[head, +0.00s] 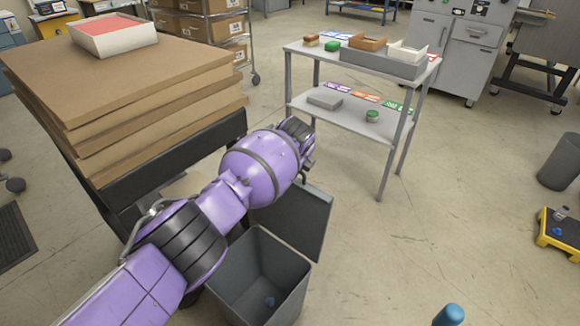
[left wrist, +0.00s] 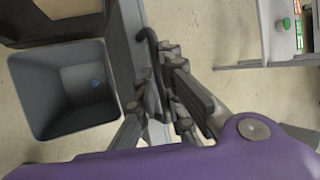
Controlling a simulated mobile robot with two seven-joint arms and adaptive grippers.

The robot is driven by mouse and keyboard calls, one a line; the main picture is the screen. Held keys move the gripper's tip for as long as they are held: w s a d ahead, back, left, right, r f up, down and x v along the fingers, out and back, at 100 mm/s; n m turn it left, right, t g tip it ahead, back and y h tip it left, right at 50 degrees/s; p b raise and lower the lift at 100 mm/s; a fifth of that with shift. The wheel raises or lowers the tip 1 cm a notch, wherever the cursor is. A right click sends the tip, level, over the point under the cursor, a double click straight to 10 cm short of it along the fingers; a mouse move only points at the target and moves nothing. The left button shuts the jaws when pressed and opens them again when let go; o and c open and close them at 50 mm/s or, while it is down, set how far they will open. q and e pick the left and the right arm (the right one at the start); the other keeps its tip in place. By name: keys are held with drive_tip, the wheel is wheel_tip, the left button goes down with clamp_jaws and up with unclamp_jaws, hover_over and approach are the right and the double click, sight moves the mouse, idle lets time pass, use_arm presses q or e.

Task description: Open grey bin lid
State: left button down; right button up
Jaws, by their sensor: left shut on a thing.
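The grey bin (head: 262,262) stands open on the floor in the head view, with a small blue item (head: 270,301) inside. Its dark grey lid (head: 305,222) is swung up and leans back at the far side. The left wrist view also shows the open bin (left wrist: 38,98) and the lid nearly edge-on (left wrist: 124,38), with a dark curved handle (left wrist: 148,38) at its edge. My left gripper (left wrist: 163,88) is shut at this handle and edge; the exact contact is partly hidden. In the head view my left arm crosses above the bin. My right gripper is out of view.
Stacked brown boards (head: 140,115) on a dark frame stand left of the bin. A grey two-shelf table (head: 345,117) stands behind to the right. A blue cylinder (head: 448,315) shows at the bottom edge.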

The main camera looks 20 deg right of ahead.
use_arm(q)
drive_tip(key=shift+r, duration=0.1)
drive_tip(key=c, duration=2)
unclamp_jaws()
drive_tip(key=shift+o, duration=0.7)
drive_tip(key=shift+s+r, duration=0.3)
drive_tip(key=shift+r, duration=0.2)
drive_tip(key=v, duration=1.1)
drive_tip(key=shift+f, duration=0.1)
